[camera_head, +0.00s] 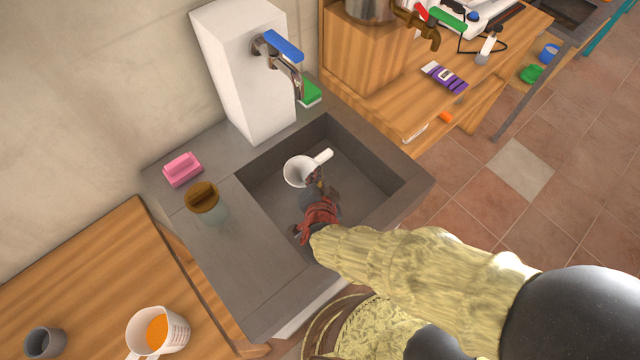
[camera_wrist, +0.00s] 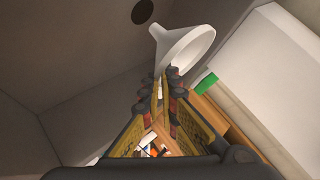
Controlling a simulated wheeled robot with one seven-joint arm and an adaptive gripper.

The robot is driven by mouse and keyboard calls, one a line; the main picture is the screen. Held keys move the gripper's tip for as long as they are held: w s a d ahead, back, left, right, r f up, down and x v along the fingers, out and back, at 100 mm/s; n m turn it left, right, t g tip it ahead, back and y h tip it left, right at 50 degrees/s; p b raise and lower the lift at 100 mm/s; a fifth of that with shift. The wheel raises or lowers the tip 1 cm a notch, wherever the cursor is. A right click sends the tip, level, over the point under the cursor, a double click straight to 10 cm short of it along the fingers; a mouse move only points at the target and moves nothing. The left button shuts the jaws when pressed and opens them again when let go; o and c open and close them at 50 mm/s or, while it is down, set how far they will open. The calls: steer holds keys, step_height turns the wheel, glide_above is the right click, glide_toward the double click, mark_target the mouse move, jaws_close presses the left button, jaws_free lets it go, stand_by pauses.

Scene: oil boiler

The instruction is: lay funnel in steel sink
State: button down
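The white funnel (camera_head: 297,172) is within the opening of the grey steel sink (camera_head: 262,170), its spout pointing up and right in the head view. My gripper (camera_head: 316,182) reaches down into the sink, and its fingertips meet the funnel's near rim. In the wrist view the funnel (camera_wrist: 188,46) is just beyond the fingertips (camera_wrist: 164,78), which are close together and look shut on the rim. The sink's drain hole (camera_wrist: 142,12) shows beside the spout. I cannot tell whether the funnel touches the sink floor.
A white tap column (camera_head: 245,80) with a blue-handled tap (camera_head: 283,46) stands behind the sink. A pink sponge (camera_head: 183,169) and a brown-lidded jar (camera_head: 203,197) are on the left counter. A measuring cup (camera_head: 158,332) stands on the wooden table. A wooden worktop is at the right.

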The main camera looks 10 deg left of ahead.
steer(key=shift+w+d+f+b, duration=0.1)
steer(key=shift+w+f+b, duration=0.45)
steer(key=shift+f, duration=0.5)
steer(key=shift+w+f+b, duration=0.4)
steer(key=shift+f+b, duration=0.25)
steer(key=shift+f, duration=0.35)
steer(key=shift+w+d+f+b, duration=0.1)
steer(key=shift+w+f+b, duration=0.45)
steer(key=shift+f, duration=0.5)
steer(key=shift+s, duration=0.1)
steer(key=shift+f, duration=0.1)
steer(key=c, duration=2.1)
jaws_free()
steer(key=shift+o, duration=0.3)
